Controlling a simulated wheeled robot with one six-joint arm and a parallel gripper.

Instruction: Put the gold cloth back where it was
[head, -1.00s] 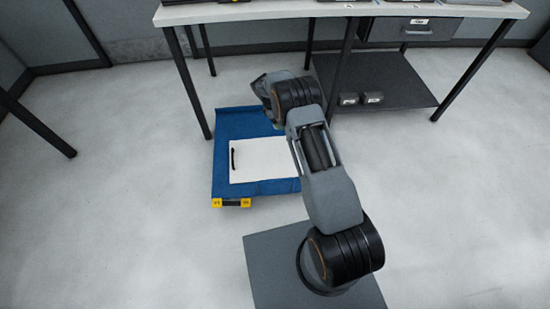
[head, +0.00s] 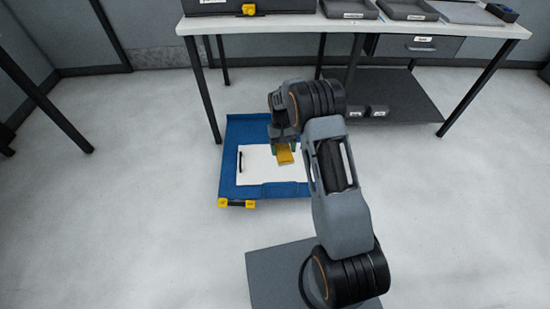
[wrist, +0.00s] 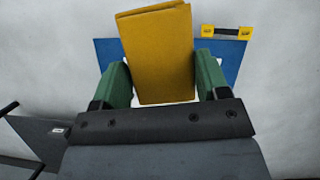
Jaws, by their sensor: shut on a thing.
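The gold cloth (head: 285,155) is a folded yellow-gold piece. It also fills the middle of the wrist view (wrist: 160,55), between two green fingers. My gripper (head: 284,148) is shut on it, and the cloth hangs out past the fingertips. In the head view the gripper and cloth appear over the white panel (head: 255,170) on the blue cart (head: 229,180). I cannot tell how high above the panel the cloth is.
The cart has a black handle (head: 240,162) and yellow corner pieces (head: 224,202). Behind it stands a white-topped table (head: 290,24) with trays (head: 408,9), a dark case (head: 215,7), a drawer (head: 418,46) and a low dark shelf (head: 410,100). Floor left of the cart is clear.

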